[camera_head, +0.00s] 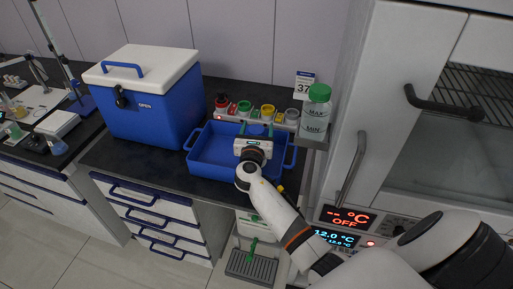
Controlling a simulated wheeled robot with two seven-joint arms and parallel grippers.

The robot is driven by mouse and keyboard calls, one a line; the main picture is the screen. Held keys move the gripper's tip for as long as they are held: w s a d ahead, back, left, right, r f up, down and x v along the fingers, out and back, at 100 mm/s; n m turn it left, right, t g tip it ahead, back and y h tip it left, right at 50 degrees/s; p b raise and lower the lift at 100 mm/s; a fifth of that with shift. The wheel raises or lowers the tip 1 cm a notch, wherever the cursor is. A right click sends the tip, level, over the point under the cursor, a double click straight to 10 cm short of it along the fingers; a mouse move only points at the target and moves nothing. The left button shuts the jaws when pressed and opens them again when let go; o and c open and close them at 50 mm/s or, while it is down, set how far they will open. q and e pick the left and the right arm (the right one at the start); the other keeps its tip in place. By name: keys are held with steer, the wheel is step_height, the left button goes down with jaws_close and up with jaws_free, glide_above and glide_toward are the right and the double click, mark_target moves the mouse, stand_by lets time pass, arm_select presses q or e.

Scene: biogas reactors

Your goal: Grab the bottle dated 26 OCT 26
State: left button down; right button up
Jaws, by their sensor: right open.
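Several small bottles stand in a row behind the blue tray: one with a red cap (222,101), one with a green cap (244,106), one with a yellow cap (267,111) and one with a grey cap (291,115). Any dates on them are too small to read, so I cannot tell which is dated 26 OCT 26. My right gripper (257,131) is open over the blue tray (205,160), in front of the green-capped and yellow-capped bottles. It hides part of the tray and whatever lies behind its fingers. My left gripper is not in view.
A blue cooler box (150,110) with a white lid stands left of the tray. A larger clear bottle (315,117) with a green cap, marked MAX and MIN, stands at the right below a card reading 37. A white cabinet (375,80) with handles bounds the right side.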

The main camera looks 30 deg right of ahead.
steer(key=shift+r, duration=0.1)
jaws_close()
